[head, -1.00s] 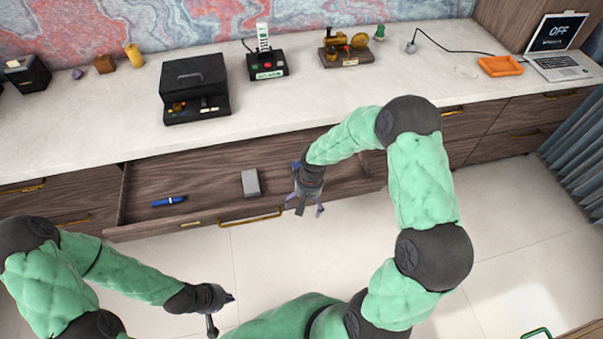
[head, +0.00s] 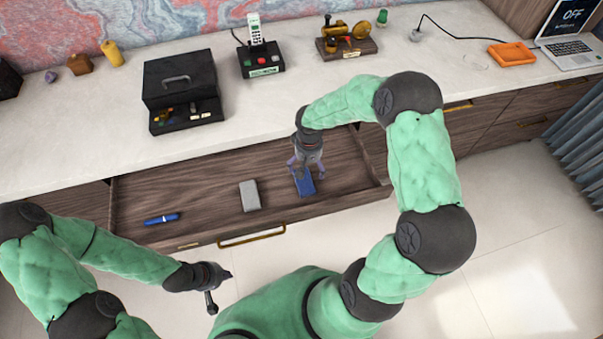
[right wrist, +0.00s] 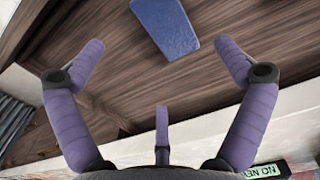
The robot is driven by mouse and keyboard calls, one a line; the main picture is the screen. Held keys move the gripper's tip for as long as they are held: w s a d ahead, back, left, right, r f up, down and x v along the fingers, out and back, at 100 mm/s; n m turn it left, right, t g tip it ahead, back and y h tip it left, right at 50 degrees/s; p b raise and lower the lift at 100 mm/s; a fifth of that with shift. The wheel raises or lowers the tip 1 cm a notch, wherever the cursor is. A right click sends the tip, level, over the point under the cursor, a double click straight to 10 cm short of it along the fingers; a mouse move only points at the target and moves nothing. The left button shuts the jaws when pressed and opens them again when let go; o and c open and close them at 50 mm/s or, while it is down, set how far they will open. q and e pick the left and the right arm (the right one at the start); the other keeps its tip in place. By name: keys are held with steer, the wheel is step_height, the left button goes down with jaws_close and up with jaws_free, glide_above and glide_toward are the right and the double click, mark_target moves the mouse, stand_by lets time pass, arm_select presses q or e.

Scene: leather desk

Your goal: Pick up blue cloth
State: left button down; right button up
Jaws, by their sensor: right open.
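The blue cloth (head: 304,183) is a flat blue rectangle lying in the open wooden drawer (head: 220,205), right of the grey block. It also shows at the top of the right wrist view (right wrist: 166,25), partly cut off by the frame edge. My right gripper (head: 304,165) hangs over the drawer, just above and behind the cloth. In the right wrist view its purple fingers (right wrist: 165,65) are spread wide, with nothing between them. My left gripper (head: 222,285) is low in front of the drawer, away from the cloth; its jaw opening is unclear.
A grey block (head: 249,195) and a blue marker (head: 161,219) lie in the same drawer. A black box (head: 180,80), a phone on a base (head: 258,60) and a brass model (head: 347,40) stand on the counter. The drawer's right end looks clear.

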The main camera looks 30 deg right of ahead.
mark_target(308, 182)
steer(key=shift+s+f, duration=0.2)
steer(key=shift+f, duration=0.25)
step_height(308, 182, down, 4)
steer(key=shift+r+b, duration=0.15)
steer(key=shift+b, duration=0.6)
steer(key=shift+f+b, duration=1.25)
steer(key=shift+f, duration=1.75)
steer(key=c, duration=1)
